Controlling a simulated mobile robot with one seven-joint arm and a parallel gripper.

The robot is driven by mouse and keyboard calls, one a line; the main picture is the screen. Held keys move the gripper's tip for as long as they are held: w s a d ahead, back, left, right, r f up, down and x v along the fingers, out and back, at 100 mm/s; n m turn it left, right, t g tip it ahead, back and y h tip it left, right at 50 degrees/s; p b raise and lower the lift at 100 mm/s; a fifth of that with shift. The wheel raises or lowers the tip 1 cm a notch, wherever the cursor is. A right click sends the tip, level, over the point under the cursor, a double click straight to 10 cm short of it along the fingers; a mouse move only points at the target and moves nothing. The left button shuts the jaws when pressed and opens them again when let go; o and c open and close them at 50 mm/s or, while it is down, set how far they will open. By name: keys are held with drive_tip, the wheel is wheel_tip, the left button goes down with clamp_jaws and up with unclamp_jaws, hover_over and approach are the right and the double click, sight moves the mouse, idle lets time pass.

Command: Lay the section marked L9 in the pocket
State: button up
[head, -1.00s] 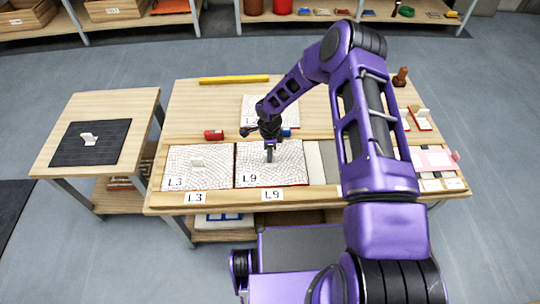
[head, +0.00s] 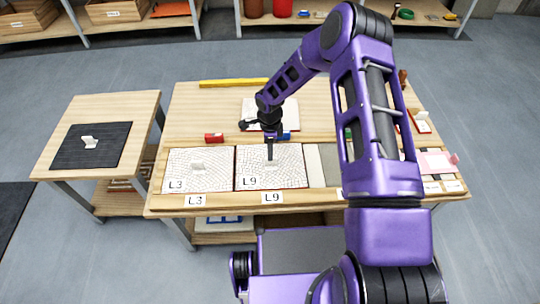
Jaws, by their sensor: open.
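The section marked L9 (head: 290,175) is a white mosaic panel with red edges and a small pale grip tab. It lies flat in the front row of the bench, behind the front label L9 (head: 272,198) and immediately right of the section marked L3 (head: 180,170). It appears seated within the pocket there, whose floor it hides. My gripper (head: 269,158) points down just above the tab of L9. Its jaws are open and hold nothing; the small gap between the fingers is hard to make out.
A grey bare strip (head: 328,165) lies right of L9. Another pale panel (head: 283,107) lies behind my gripper. A red object (head: 214,138), a blue object (head: 287,135) and a yellow bar (head: 234,83) are on the bench. A side table (head: 140,110) with a dark mat stands left.

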wheel_tip(320, 180, up, 7)
drive_tip(key=shift+r, duration=0.1)
idle(0.6)
